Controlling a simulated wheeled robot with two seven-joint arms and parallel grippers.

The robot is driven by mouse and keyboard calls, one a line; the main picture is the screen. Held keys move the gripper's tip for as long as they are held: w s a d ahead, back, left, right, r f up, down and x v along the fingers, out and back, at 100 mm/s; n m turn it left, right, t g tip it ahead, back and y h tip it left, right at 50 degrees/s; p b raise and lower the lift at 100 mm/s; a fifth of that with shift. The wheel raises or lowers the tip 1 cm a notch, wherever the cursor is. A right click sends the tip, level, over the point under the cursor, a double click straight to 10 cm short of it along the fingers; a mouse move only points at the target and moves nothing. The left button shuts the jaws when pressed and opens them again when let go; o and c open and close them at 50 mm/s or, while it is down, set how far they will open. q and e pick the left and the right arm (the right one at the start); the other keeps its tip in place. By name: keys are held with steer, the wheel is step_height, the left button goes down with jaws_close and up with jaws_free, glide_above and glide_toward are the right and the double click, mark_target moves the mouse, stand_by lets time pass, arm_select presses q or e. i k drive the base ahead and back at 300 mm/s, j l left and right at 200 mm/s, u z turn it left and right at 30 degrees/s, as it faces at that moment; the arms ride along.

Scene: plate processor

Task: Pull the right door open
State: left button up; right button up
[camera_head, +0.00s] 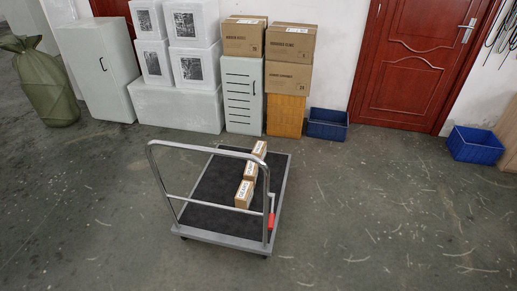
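A red panelled door (413,65) stands at the right of the back wall and appears shut in its red frame. Its silver lever handle (467,28) is on the right side of the door. The top of the door is cut off by the picture edge. Part of another dark red door (108,8) shows at the upper left, mostly hidden behind cabinets and boxes. Neither of my grippers is in view.
A platform trolley (205,222) with small cartons (245,194) stands mid-floor. Blue bins (327,125) and (474,146) flank the door's base. Stacked cartons (290,44) and cabinets line the wall. The floor before the right door is clear.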

mark_target(418, 51)
steer(key=i+l+z, duration=0.7)
steer(key=i, duration=0.2)
steer(key=i+l+z, duration=0.35)
steer(key=i+j+z, duration=0.1)
steer(key=i+z, duration=0.25)
steer(key=i, duration=1.45)
steer(key=i+u, duration=0.1)
steer(key=i, duration=1.05)
